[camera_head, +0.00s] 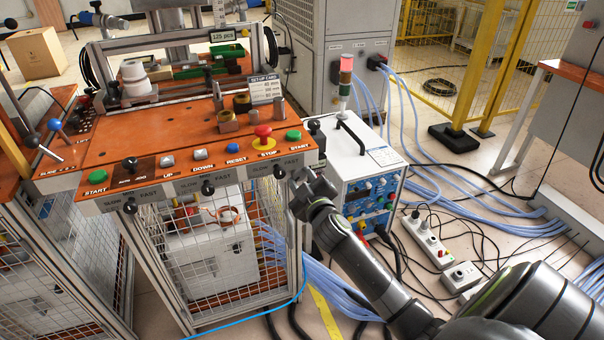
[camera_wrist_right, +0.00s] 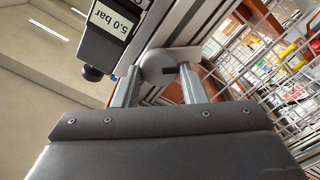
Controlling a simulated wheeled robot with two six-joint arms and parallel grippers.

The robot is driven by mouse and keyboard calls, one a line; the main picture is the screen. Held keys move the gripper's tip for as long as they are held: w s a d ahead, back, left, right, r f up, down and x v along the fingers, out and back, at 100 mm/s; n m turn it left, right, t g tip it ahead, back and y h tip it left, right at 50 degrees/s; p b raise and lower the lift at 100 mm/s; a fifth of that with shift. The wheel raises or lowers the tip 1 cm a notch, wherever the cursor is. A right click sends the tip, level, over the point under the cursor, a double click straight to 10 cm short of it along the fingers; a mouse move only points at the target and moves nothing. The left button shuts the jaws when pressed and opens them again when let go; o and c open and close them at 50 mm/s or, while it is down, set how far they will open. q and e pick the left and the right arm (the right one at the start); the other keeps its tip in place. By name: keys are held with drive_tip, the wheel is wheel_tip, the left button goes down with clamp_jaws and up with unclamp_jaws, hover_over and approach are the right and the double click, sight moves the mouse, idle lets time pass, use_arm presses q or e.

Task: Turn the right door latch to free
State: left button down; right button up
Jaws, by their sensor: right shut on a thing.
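The right door latch (camera_wrist_right: 158,66) is a grey rounded piece on the metal frame, with a pale arm reaching to the right in the right wrist view. My right gripper (camera_wrist_right: 160,84) has one finger on each side of the latch and is shut on it. In the head view my right gripper (camera_head: 302,190) is at the right front corner of the orange-topped bench, just below the panel edge. It hides the latch there. The mesh door (camera_wrist_right: 255,75) is right of the latch in the wrist view. The latch's exact angle is hard to read. My left gripper is not in view.
A dark gauge reading 5.0 bar (camera_wrist_right: 108,22) is close to the gripper. The orange panel (camera_head: 190,140) holds buttons and knobs above. A white power unit (camera_head: 365,165) stands right of the gripper. Blue hoses (camera_head: 440,190) and a socket strip (camera_head: 427,242) cover the floor.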

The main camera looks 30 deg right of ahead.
drive_tip(key=n+p, duration=0.1)
drive_tip(key=n, duration=0.2)
drive_tip(key=shift+n+p, duration=0.3)
drive_tip(key=shift+n, duration=0.1)
drive_tip(key=n+p, duration=0.1)
drive_tip(key=n, duration=0.4)
drive_tip(key=shift+a+f+p, duration=0.1)
drive_tip(key=shift+f+p, duration=0.05)
drive_tip(key=shift+p, duration=0.25)
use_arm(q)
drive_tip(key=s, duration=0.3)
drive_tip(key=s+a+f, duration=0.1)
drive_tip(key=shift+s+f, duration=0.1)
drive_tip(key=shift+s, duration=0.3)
use_arm(e)
drive_tip(key=shift+n, duration=0.6)
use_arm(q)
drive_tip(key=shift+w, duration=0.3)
use_arm(e)
drive_tip(key=shift+f, duration=0.1)
drive_tip(key=o, duration=1)
drive_tip(key=shift+c, duration=0.2)
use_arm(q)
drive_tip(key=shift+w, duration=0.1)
